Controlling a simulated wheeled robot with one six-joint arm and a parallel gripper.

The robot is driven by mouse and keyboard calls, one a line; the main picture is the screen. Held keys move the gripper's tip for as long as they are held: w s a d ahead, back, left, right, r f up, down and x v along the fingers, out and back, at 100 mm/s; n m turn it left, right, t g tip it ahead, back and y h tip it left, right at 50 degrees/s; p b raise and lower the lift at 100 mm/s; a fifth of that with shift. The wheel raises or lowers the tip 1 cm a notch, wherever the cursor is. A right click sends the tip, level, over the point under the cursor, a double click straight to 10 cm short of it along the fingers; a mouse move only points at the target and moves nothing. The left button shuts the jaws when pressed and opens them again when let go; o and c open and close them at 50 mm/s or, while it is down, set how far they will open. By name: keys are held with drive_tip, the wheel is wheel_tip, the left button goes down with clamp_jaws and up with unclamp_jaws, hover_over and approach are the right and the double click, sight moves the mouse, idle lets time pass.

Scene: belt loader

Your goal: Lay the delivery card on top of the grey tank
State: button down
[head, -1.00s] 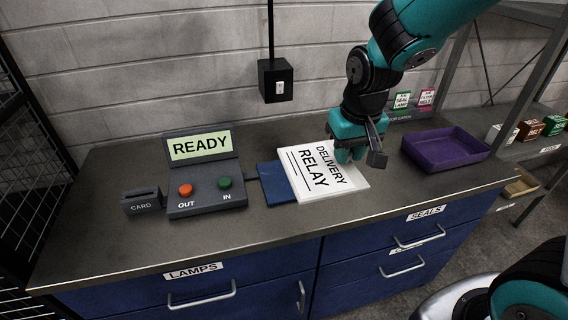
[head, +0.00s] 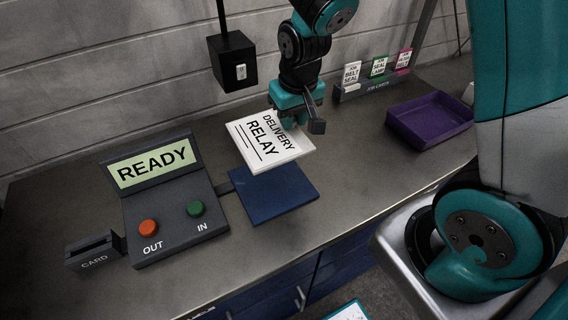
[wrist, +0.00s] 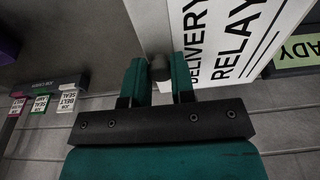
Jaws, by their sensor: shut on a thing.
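The delivery card (head: 262,142) is a white slab with the black words DELIVERY RELAY. My gripper (head: 298,112) is shut on its right edge in the head view. The card is level and appears to be held above the counter, just behind the blue pad (head: 272,196). In the wrist view the card (wrist: 225,38) reaches out to the upper right from between the green fingers (wrist: 160,82). I see no grey tank in any view now.
A READY console (head: 163,200) with orange and green buttons and a card slot box (head: 95,252) stands at left. A purple tray (head: 430,122) and a job card rack (head: 372,86) are at right.

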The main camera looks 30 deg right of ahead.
sight(290, 173)
wheel_tip(290, 173, down, 15)
drive_tip(key=shift+f+p, duration=0.1)
drive_tip(key=shift+p, duration=0.85)
drive_tip(key=shift+f, duration=0.2)
drive_tip(key=c, duration=1)
unclamp_jaws()
drive_tip(key=shift+r, duration=0.1)
drive_tip(key=shift+o, duration=0.2)
